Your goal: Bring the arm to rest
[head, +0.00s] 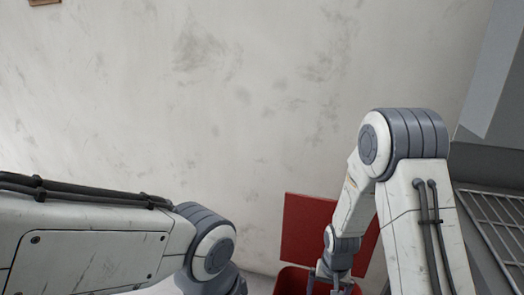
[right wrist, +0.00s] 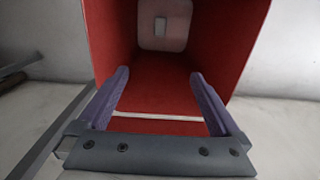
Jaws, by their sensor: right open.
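My right arm (head: 400,190) reaches down at the right of the head view. My right gripper (right wrist: 160,76) is open, with two purple fingers spread apart and nothing between them. In the head view it shows only partly at the bottom edge (head: 334,283). It is at the mouth of a red bin (right wrist: 245,40). My left arm (head: 100,240) comes in from the left, but its gripper is out of view.
The red bin (head: 290,284) has an upright red panel (head: 308,232) behind it. A pale rounded plate (right wrist: 165,40) shows inside the bin. A grey metal rack (head: 495,225) stands close on the right. A bare stained wall (head: 220,110) fills the back.

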